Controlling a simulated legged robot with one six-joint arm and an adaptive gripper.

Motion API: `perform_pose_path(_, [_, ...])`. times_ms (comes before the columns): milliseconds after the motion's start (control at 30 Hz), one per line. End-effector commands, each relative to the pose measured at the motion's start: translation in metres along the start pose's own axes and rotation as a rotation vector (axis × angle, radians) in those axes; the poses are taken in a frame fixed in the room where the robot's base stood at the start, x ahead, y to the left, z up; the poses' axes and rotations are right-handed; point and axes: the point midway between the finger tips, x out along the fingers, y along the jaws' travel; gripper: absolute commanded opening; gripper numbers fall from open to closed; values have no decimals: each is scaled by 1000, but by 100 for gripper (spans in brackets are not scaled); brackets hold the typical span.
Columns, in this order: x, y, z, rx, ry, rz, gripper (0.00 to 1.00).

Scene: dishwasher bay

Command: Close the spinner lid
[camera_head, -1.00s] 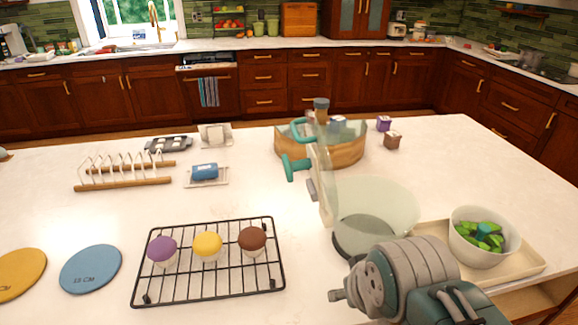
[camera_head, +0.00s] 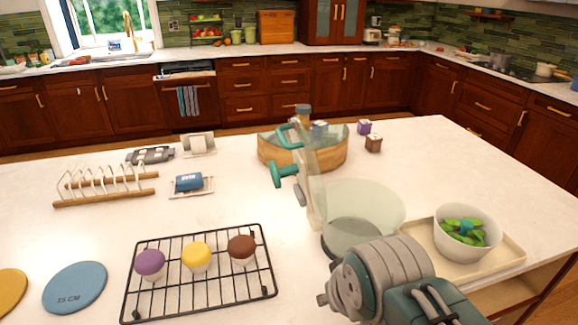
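The salad spinner stands on the white island right of centre. Its clear bowl (camera_head: 376,207) sits on a dark round base. Its lid (camera_head: 310,185) stands upright and open at the bowl's left edge, seen nearly edge-on. A teal crank handle and knob (camera_head: 284,174) stick out from the lid's left side. My grey and teal arm fills the lower right, in front of the bowl, and hides part of its base. I cannot make out my gripper's fingers in this view.
A white bowl of green leaves (camera_head: 466,236) stands on a cream tray (camera_head: 507,262) to the right. A black wire rack (camera_head: 203,292) with three cupcakes lies at the front left. A wooden bowl (camera_head: 303,156) stands behind the lid. Free counter lies left of the spinner.

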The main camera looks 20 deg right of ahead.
Motion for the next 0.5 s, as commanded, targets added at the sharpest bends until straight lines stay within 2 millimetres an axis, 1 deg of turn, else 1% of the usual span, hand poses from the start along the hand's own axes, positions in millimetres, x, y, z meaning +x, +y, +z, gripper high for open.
perform_pose_path(167, [3, 3, -12, -150, -103, 94, 0])
perform_pose_path(267, [4, 5, -27, -272, -168, 198, 0])
perform_pose_path(367, [3, 4, -46, -387, -211, 315, 0])
perform_pose_path(467, [0, 0, -70, -495, -231, 442, 0])
perform_pose_path(500, [-1, -3, -81, -536, -232, 495, 0])
